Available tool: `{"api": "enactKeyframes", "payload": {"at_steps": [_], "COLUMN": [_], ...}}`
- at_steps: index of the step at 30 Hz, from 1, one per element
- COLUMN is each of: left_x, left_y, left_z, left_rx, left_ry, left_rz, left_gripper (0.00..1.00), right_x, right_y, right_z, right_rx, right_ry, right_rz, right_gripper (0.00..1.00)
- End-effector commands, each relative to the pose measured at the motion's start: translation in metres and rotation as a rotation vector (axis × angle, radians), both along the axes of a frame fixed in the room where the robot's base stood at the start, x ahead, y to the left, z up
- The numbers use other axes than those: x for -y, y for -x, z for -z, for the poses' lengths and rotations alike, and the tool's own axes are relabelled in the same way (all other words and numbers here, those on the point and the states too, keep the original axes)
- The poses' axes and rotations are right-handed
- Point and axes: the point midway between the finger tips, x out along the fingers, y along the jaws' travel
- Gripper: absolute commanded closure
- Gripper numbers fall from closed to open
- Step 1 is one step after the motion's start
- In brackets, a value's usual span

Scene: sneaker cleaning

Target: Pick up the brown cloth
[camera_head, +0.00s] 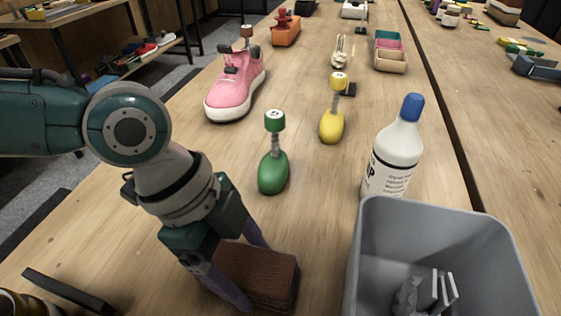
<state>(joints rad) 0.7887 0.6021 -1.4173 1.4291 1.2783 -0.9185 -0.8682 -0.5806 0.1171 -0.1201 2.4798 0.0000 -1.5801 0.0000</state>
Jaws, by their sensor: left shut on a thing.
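The brown cloth (258,274) is a folded, block-like brown piece at the bottom centre of the head view, just left of the grey bin. My left gripper (248,272) reaches down over it from the upper left, with one purple finger in front of the cloth and the other behind it. The fingers are shut on the cloth. I cannot tell whether the cloth touches the table or is slightly raised. My right gripper is not in view.
A grey bin (372,215) with grey items inside stands at the lower right. A white bottle with a blue cap (398,150) stands behind it. Green (273,172) and yellow (331,125) brushes and a pink sneaker (237,85) are farther back. A dark bar (66,290) lies lower left.

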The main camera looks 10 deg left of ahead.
Motion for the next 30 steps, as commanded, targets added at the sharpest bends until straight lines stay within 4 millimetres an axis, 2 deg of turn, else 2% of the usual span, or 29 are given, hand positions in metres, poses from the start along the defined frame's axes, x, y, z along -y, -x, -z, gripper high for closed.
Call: {"api": "enactKeyframes", "payload": {"at_steps": [9, 14, 17, 24, 30], "left_x": [0.000, 0.000, 0.000, 0.000, 0.000], "left_y": [0.000, -0.001, -0.001, -0.001, -0.001], "left_z": [-0.002, -0.014, -0.032, -0.106, -0.160], "left_rx": [0.001, 0.002, 0.004, 0.006, 0.006], "left_ry": [0.001, 0.002, 0.001, 0.002, 0.001], "left_rz": [0.000, 0.001, 0.002, 0.003, 0.001], "left_gripper": [0.79, 0.79, 0.79, 0.79, 0.79], "right_x": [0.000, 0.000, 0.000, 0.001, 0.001], "right_y": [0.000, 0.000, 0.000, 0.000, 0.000], "right_z": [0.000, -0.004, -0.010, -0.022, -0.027], "right_rx": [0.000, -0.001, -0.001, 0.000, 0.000], "right_ry": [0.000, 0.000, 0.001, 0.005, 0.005], "right_rz": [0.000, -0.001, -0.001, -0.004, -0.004], "right_gripper": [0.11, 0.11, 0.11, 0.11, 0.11]}}
